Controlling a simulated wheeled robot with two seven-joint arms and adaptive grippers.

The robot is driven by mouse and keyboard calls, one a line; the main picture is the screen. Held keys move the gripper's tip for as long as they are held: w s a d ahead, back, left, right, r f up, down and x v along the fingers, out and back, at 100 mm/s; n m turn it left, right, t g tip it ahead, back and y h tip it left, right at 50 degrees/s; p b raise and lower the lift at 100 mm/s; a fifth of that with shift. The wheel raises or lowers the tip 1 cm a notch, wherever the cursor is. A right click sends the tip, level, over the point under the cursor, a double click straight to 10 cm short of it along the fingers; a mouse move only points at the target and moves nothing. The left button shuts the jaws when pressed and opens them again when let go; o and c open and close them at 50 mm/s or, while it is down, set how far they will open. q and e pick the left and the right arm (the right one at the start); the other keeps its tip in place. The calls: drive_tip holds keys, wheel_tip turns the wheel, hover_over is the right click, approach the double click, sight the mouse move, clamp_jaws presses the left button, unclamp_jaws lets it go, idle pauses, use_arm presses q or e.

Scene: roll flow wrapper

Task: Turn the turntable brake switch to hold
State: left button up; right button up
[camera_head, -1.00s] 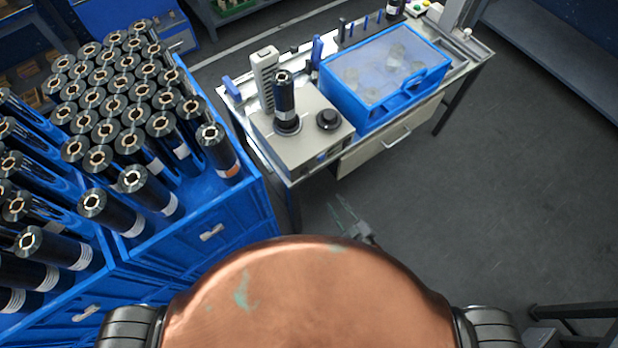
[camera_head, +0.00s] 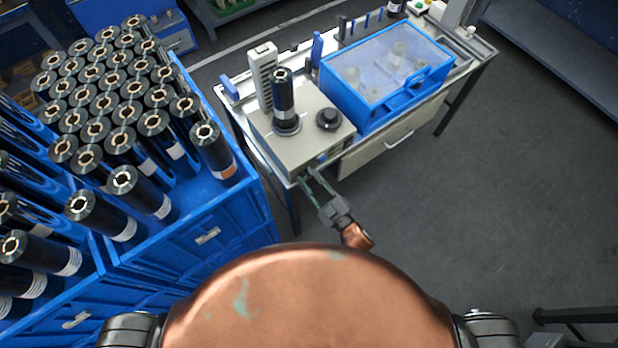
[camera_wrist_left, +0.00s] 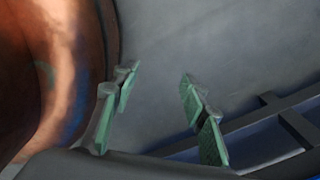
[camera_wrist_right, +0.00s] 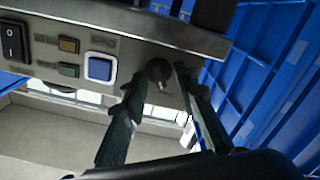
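The turntable unit is a beige box (camera_head: 262,130) on the bench, with a dark roll (camera_head: 283,95) upright on its round base. In the right wrist view its front panel (camera_wrist_right: 130,58) carries a small dark rotary knob (camera_wrist_right: 158,70), apparently the brake switch. My right gripper (camera_head: 308,178) is open just in front of the panel. In the right wrist view its green-padded fingers (camera_wrist_right: 156,82) lie either side of the knob; I cannot tell whether they touch it. My left gripper (camera_wrist_left: 158,100) is open and empty in the left wrist view, and out of the head view.
The panel also has a black rocker switch (camera_wrist_right: 13,40) and a blue square button (camera_wrist_right: 99,68). A black knob (camera_head: 328,118) sits on the box top. A blue lidded bin (camera_head: 385,75) stands to the right. Blue crates (camera_head: 205,235) of dark rolls fill the left.

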drive_tip(key=shift+c, duration=0.7)
clamp_jaws()
use_arm(q)
drive_tip(key=shift+w, duration=0.5)
drive_tip(key=shift+s, duration=0.1)
